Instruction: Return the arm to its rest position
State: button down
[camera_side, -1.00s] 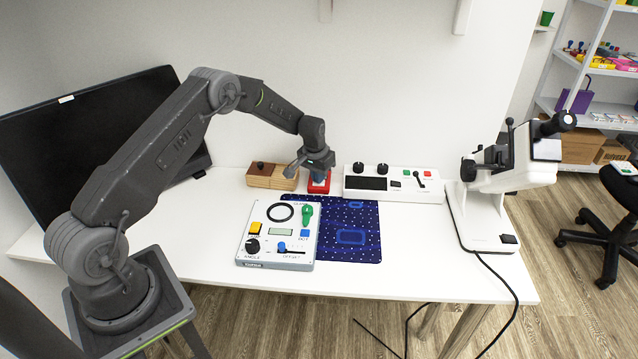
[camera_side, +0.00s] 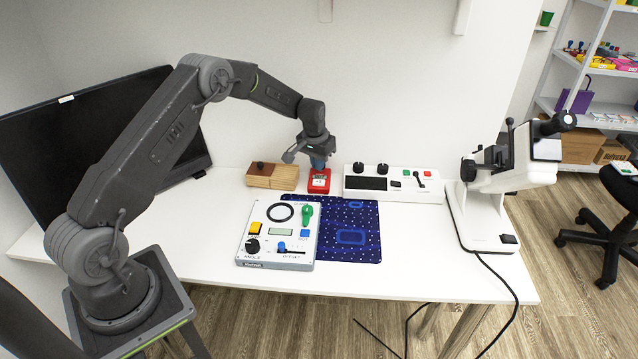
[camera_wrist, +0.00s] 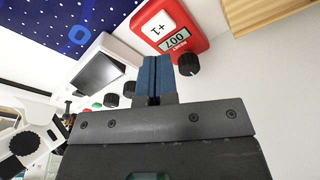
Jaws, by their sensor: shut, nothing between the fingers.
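My gripper (camera_side: 319,164) is at the back of the white table, just above and behind a small red counter (camera_side: 319,187). In the wrist view my gripper's blue fingers (camera_wrist: 155,77) are together with nothing between them. The red counter (camera_wrist: 190,22) shows there with a white "+1" button, a display that reads 007 and a dark knob.
A wooden block (camera_side: 285,178) stands left of the counter, a white control box (camera_side: 420,194) right of it. In front are a grey panel (camera_side: 262,214) and a blue mat (camera_side: 365,247). A black monitor (camera_side: 60,150) stands behind my arm; a white microscope (camera_side: 480,220) is at right.

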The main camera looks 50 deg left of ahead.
jog(key=shift+r, duration=1.45)
jog(key=shift+r, duration=1.25)
dwell(3.7)
jog(key=s+d+r+t, duration=0.1)
jog(key=s+d+r, duration=0.3)
jog(key=r, duration=0.3)
jog(key=s+d+r+m, duration=0.1)
jog(key=s+d+r, duration=0.3)
jog(key=s+r, duration=0.15)
jog(key=s+d+r+t, duration=0.1)
jog(key=s+d+r, duration=0.3)
jog(key=r, duration=0.3)
jog(key=s+d+m+t, duration=0.1)
jog(key=s+d, duration=0.3)
jog(key=s, duration=0.7)
jog(key=s+d+r+m, duration=0.1)
jog(key=s+d, duration=0.3)
jog(key=s, duration=0.7)
jog(key=shift+s+d+r+t, duration=0.2)
jog(key=shift+s+t, duration=0.1)
jog(key=shift+t, duration=0.1)
